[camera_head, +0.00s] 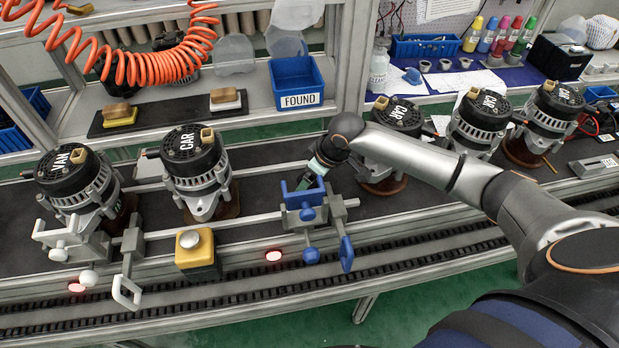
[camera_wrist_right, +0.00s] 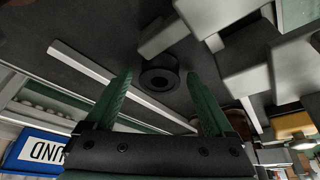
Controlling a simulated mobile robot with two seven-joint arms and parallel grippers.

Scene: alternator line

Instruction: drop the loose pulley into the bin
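The loose pulley (camera_wrist_right: 159,82), a small black ring with a hole, lies on the dark belt in the right wrist view. My right gripper (camera_wrist_right: 159,75) is open, its two green fingers apart, with the pulley ahead between the fingertips; nothing is held. In the head view the right gripper (camera_head: 311,178) points down at the belt, behind the blue clamp, and the pulley is hidden there. The blue bin (camera_head: 297,85) labelled FOUND stands on the shelf behind the belt; its label also shows upside down in the wrist view (camera_wrist_right: 33,152). My left gripper is not in view.
The blue clamp (camera_head: 305,196) stands close in front of the right gripper. Alternators marked CAR (camera_head: 190,155) and VAN (camera_head: 75,178) stand to the left, with more CAR units (camera_head: 480,118) to the right. A metal rail (camera_wrist_right: 95,72) runs beside the pulley. An orange coiled hose (camera_head: 160,65) hangs upper left.

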